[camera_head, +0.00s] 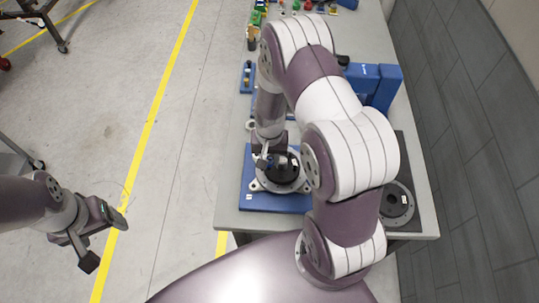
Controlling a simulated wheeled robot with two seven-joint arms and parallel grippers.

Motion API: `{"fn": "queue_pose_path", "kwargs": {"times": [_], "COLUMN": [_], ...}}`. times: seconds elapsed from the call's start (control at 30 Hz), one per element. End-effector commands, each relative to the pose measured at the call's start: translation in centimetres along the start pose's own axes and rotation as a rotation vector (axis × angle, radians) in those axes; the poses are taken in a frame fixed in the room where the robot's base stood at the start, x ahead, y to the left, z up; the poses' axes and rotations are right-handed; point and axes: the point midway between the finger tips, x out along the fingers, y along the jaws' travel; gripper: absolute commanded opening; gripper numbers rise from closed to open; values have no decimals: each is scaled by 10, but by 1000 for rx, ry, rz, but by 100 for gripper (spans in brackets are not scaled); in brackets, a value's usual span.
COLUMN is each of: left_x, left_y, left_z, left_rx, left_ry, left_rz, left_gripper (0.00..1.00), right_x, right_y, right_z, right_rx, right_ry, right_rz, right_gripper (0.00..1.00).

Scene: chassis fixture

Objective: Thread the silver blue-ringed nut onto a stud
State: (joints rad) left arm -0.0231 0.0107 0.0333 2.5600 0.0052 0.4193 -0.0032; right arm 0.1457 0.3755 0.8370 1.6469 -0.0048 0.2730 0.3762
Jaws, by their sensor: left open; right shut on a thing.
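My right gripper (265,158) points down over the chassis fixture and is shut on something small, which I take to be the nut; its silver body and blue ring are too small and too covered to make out. The fixture is a dark round hub with a pale flange (283,187) on a blue base plate (262,202) at the table's near left. The gripper is at the hub's upper left edge. I cannot tell whether what it holds touches a stud. The studs are hidden or too small to see. My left gripper (103,236) is open and empty over the floor, left of the table.
A second round dark part (397,203) lies on the table's near right, partly behind my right arm. Blue blocks (375,85) stand further back. Small coloured parts stand at the far end. A grey tiled wall (470,130) runs along the right. Open floor lies left.

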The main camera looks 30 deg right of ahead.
Motion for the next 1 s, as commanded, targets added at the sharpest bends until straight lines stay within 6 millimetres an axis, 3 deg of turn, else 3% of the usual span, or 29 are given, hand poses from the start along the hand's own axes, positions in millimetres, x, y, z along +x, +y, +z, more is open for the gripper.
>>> {"fn": "queue_pose_path", "kwargs": {"times": [0.07,0.27,0.53,0.7,0.93,1.0], "left_x": [0,-4,-4,-6,-6,-6], "left_y": [0,0,0,0,0,0], "left_z": [0,0,0,-1,-1,-1], "left_rx": [0,0,0,0,0,0], "left_ry": [0,0,0,0,0,0], "left_rz": [0,0,0,0,0,0], "left_gripper": [76,76,76,76,76,76], "right_x": [0,-1,0,0,0,0], "right_y": [0,0,0,0,-1,-1], "right_z": [0,0,0,0,0,0], "right_rx": [-10,-277,-337,-576,-604,-682], "right_ry": [0,0,-1,-2,-1,-2], "right_rz": [0,-3,-3,-6,-6,-6], "right_gripper": [0,0,0,0,0,0]}}
